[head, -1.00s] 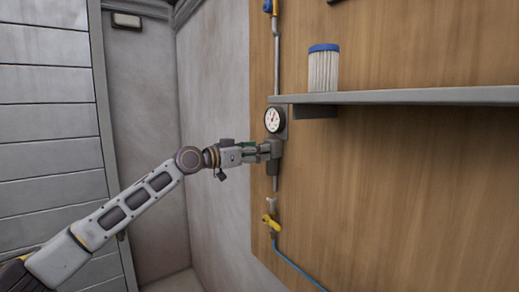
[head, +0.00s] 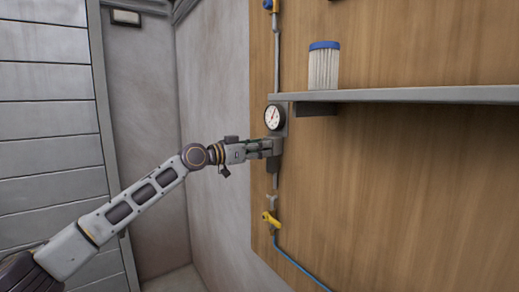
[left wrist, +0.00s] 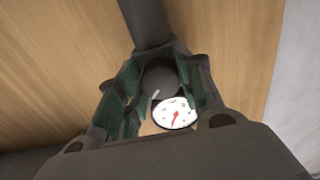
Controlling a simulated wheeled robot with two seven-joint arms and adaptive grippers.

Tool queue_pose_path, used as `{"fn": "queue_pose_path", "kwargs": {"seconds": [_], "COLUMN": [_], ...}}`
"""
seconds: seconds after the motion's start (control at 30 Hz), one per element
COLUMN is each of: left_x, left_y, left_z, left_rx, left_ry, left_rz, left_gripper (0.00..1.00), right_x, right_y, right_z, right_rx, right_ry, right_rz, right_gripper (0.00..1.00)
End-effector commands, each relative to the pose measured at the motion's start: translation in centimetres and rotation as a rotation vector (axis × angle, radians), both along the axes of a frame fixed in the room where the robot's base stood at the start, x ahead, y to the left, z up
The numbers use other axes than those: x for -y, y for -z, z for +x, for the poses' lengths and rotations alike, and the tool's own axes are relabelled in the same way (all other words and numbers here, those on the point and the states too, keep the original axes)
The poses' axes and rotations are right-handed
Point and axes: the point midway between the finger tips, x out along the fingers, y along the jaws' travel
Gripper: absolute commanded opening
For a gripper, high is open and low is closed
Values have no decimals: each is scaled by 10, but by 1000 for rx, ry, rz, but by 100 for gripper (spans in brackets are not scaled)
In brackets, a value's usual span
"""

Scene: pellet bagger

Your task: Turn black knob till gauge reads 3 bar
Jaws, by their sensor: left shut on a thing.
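The black knob (left wrist: 160,78) with a pale pointer line shows between the green-padded fingers in the left wrist view. In the head view the fingers hide it. My left gripper (head: 269,148) is shut on the knob, reaching in from the left just below the gauge. The round white gauge (head: 273,117) with a red needle is on the pipe unit; it also shows in the left wrist view (left wrist: 175,114), partly cut off by the gripper. Its numbers are too small to read. My right gripper is not in view.
A grey shelf (head: 410,96) juts from the wooden panel right of the gauge, with a blue-topped white filter (head: 323,66) on it. Below the gripper is a yellow valve handle (head: 270,219) with a blue hose (head: 298,267).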

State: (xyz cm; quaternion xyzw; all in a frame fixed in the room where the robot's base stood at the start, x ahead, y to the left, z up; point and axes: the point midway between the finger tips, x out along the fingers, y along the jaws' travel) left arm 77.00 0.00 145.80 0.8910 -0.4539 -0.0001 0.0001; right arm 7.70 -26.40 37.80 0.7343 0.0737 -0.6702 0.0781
Motion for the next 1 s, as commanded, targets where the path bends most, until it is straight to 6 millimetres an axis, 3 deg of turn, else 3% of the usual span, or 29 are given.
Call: {"fn": "queue_pose_path", "kwargs": {"seconds": [0.47,1.0], "left_x": [0,1], "left_y": [0,0], "left_z": [0,0], "left_rx": [-55,-258], "left_ry": [1,1], "left_rz": [-40,-185], "left_gripper": [13,13], "right_x": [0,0], "right_y": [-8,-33], "right_z": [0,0], "right_rx": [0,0], "right_ry": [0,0], "right_rz": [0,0], "right_gripper": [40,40]}}
